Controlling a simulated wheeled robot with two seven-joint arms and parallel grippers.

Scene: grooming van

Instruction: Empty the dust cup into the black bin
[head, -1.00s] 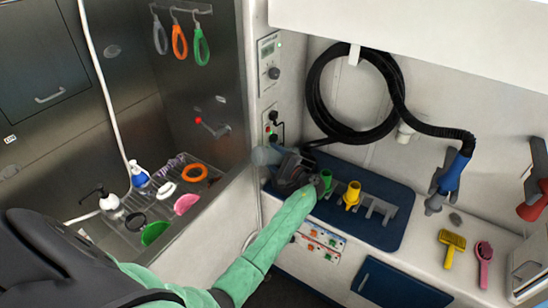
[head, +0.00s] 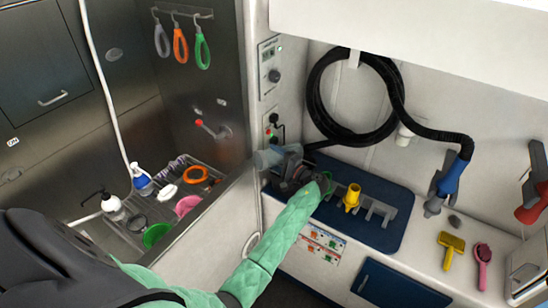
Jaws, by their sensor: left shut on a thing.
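My left gripper (head: 292,168) reaches in over the back left of the blue mat (head: 392,232) and is shut. A cloudy see-through cup (head: 265,158), which looks like the dust cup, sticks out to the left of its jaws; the gripper appears to hold it, though the dark wrist hides much of the contact. A blue-grey part (head: 291,148) shows just behind the gripper; I cannot tell whether it belongs to the cup. I see no black bin in this view. My right gripper is not in view.
A yellow nozzle (head: 352,195) and a partly hidden green one (head: 328,182) stand at a grey rack (head: 377,210). A yellow brush (head: 451,243) and pink brush (head: 483,258) lie on the right. A steel tub (head: 192,210) with bottles and rings is left.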

